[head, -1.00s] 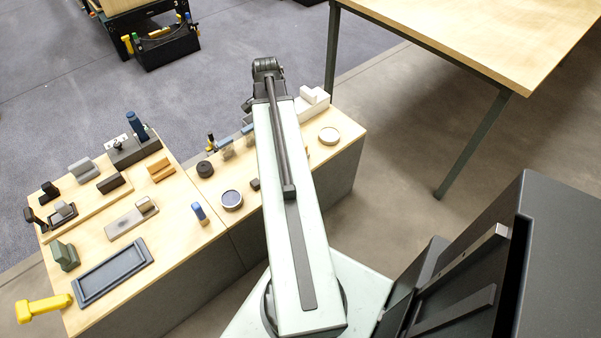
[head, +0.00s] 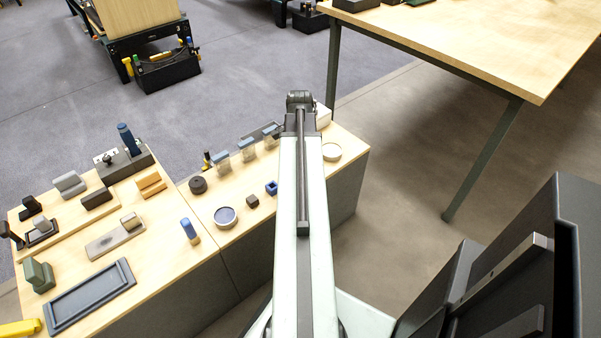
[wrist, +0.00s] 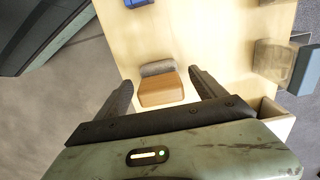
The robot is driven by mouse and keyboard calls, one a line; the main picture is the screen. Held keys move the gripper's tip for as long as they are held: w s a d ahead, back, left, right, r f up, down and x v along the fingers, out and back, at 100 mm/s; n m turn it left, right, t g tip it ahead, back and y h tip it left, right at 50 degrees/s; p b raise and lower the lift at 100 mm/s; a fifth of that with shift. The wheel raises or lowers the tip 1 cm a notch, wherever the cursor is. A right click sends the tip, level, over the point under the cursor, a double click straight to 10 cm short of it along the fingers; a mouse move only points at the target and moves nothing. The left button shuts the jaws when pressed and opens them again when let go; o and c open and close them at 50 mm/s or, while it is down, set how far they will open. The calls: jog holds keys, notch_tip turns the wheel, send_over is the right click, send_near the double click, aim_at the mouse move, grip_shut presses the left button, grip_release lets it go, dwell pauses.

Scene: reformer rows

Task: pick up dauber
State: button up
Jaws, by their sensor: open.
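The dauber, a tan wooden block (wrist: 162,92) with a fuzzy grey pad (wrist: 157,68) along its far edge, lies on the pale bench top in the wrist view. My gripper (wrist: 161,79) is open and empty, with one dark finger on each side of the dauber in the picture. I cannot tell how far above the bench the fingers are. In the head view my arm runs over the right bench, and its far end (head: 301,103) is near the back edge. The dauber is not visible there; my arm appears to hide it.
A blue block (head: 271,187), brown cube (head: 252,201), round tin (head: 225,217) and blue-capped jars (head: 246,150) stand left of my arm. A white-topped round piece (head: 332,151) is right. In the wrist view a pale open box (wrist: 272,122) is close beside the right finger.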

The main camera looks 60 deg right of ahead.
notch_tip(320, 180, down, 3)
jog(key=shift+r+b, duration=0.2)
jog(key=shift+b, duration=0.4)
jog(key=shift+r, duration=0.2)
jog(key=c, duration=1.6)
notch_tip(320, 180, up, 10)
jog(key=p, duration=1)
jog(key=shift+r+p, duration=0.15)
jog(key=shift+p, duration=0.2)
jog(key=o, duration=1)
jog(key=shift+f, duration=0.2)
jog(key=shift+c, duration=0.2)
jog(key=c, duration=0.6)
